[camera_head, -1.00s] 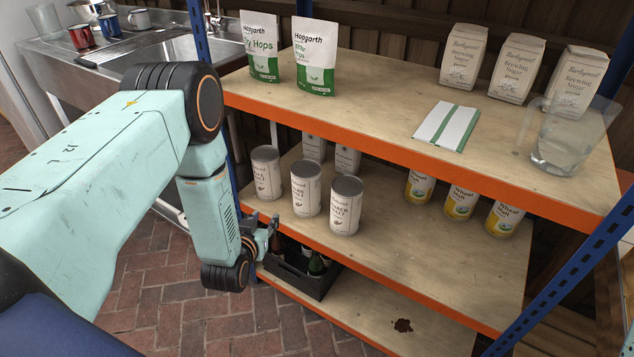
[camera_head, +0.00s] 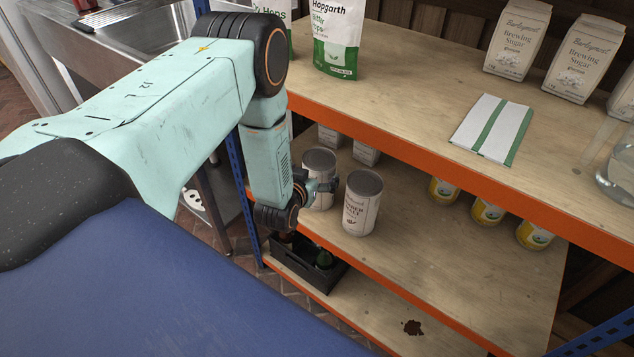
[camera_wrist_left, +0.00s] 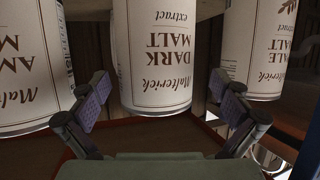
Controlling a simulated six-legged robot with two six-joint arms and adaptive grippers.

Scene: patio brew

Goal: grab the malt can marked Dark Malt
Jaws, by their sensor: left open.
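The Dark Malt can (camera_wrist_left: 158,50), white with dark lettering, fills the middle of the left wrist view, where it appears upside down. My left gripper (camera_wrist_left: 160,86) is open, with one finger on each side of this can's near face; contact cannot be told. In the head view, the gripper (camera_head: 323,186) is at the front of the Dark Malt can (camera_head: 319,163) on the middle shelf and hides part of it. The Amber Malt can (camera_head: 362,205) stands to its right. My right gripper is not in view.
In the wrist view, the Amber Malt can (camera_wrist_left: 28,60) and Pale Malt can (camera_wrist_left: 262,50) flank closely. The upper shelf's orange edge (camera_head: 420,158) overhangs. A dark bottle crate (camera_head: 318,277) sits below.

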